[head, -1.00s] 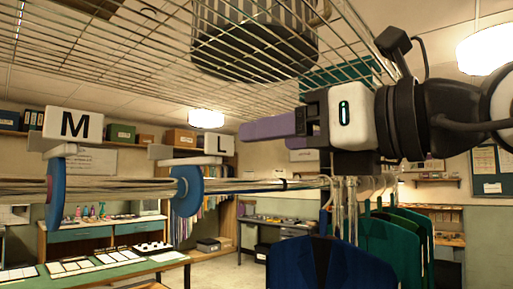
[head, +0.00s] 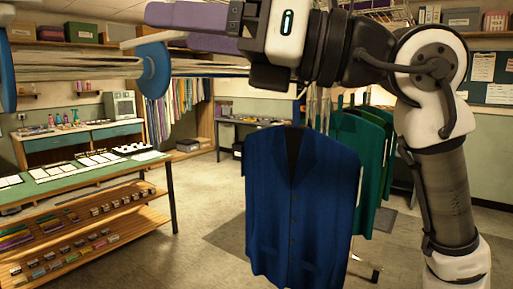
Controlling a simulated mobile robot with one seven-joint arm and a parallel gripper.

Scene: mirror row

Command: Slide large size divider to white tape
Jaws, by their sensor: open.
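The large divider is a blue disc (head: 154,66) on the clothes rail (head: 212,67). A pale bracket at its top reaches left, and its L sign is out of the picture. My gripper (head: 158,28) is open at the top of the head view, with two purple fingers pointing left. The fingertips overlap the top of the divider in the picture; I cannot tell whether they touch it. I see nothing between them that is clearly held. Another blue disc (head: 8,75), the M divider, is cut by the left edge. I cannot make out the white tape.
A green-topped table (head: 85,172) with shelves stands at left. Open floor lies between.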

